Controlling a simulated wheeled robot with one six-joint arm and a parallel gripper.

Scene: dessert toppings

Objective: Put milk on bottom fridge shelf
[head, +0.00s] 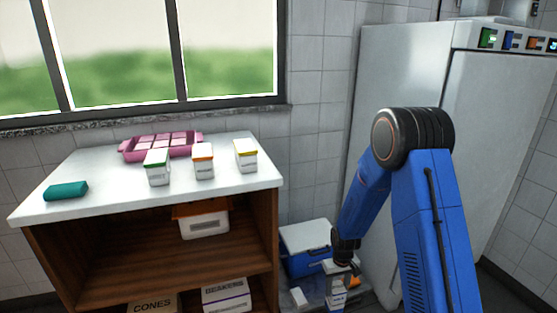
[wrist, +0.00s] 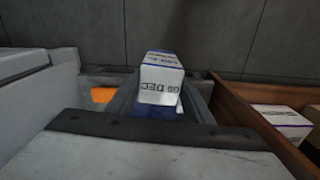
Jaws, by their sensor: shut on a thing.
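My gripper (head: 345,262) is low in the gap between the wooden counter and the fridge, pointing down. In the wrist view its fingers (wrist: 165,100) are shut on a white carton with blue edges and dark date print (wrist: 162,77), which I take to be the milk. In the head view the white carton (head: 336,284) is partly hidden by my gripper. The tall white fridge (head: 400,80) stands at the right, and its front looks shut. Its inside and bottom shelf are not visible.
A blue cooler with a white lid (head: 305,237) stands close beside my gripper. The counter (head: 110,200) holds a pink tray (head: 130,152), several small cartons and a teal block (head: 66,191). Boxes lie on the shelves below. An orange item (wrist: 103,95) is near the gripper.

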